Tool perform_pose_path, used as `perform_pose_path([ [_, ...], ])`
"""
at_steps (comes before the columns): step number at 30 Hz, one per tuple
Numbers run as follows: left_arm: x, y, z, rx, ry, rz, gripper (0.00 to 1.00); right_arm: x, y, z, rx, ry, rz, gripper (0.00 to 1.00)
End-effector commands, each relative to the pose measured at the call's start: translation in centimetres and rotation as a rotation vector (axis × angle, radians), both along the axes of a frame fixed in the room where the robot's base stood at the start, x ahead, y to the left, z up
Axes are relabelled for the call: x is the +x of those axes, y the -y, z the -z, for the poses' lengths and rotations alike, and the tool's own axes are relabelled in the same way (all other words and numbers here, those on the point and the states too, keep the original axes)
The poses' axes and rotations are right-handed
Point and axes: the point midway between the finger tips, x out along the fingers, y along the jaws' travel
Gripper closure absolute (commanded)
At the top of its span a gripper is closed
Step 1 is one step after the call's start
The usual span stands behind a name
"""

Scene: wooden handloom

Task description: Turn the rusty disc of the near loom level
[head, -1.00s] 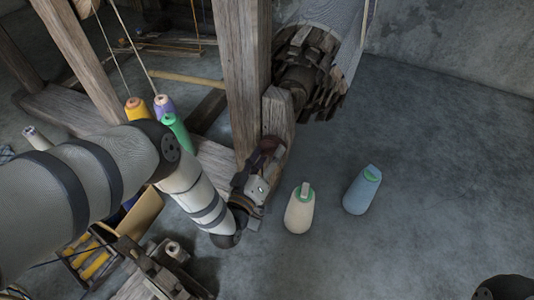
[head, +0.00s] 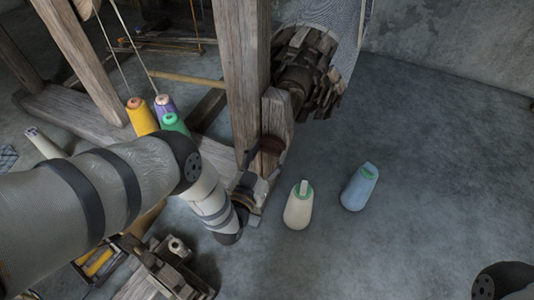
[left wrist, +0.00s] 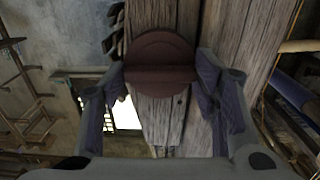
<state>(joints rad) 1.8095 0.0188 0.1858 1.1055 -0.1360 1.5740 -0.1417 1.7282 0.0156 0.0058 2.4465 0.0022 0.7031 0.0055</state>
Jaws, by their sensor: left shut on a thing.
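The rusty disc (head: 270,148) is a dark red-brown round piece on the near loom's wooden post (head: 279,112). In the left wrist view the disc (left wrist: 160,48) shows its face with a raised bar across it, and the bar looks about level in that picture. My left gripper (head: 259,172) reaches up to it from below. In the left wrist view the fingers of the gripper (left wrist: 161,78) are on either side of the disc, shut on its bar. The exact finger contact is partly hidden. My right gripper is out of view; only a piece of my right arm shows at the lower right.
A toothed wooden drum (head: 306,72) with pale cloth is just above the post. Yellow, purple and green spools stand behind my left arm. Floor at right is clear.

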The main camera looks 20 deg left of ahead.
Motion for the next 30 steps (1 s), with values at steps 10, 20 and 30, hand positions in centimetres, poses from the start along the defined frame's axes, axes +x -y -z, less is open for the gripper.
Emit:
perform_pose_path([
  [10, 0.50, 0.01, -0.51, 0.035, 0.014, 0.000, 0.73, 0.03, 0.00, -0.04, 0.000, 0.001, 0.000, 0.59],
  [20, 0.49, 0.00, -0.50, 0.034, 0.014, 0.000, 0.29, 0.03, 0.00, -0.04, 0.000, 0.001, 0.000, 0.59],
  [30, -0.04, -0.02, -0.19, 0.032, 0.007, 0.000, 0.25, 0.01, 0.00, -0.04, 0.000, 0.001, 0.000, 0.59],
])
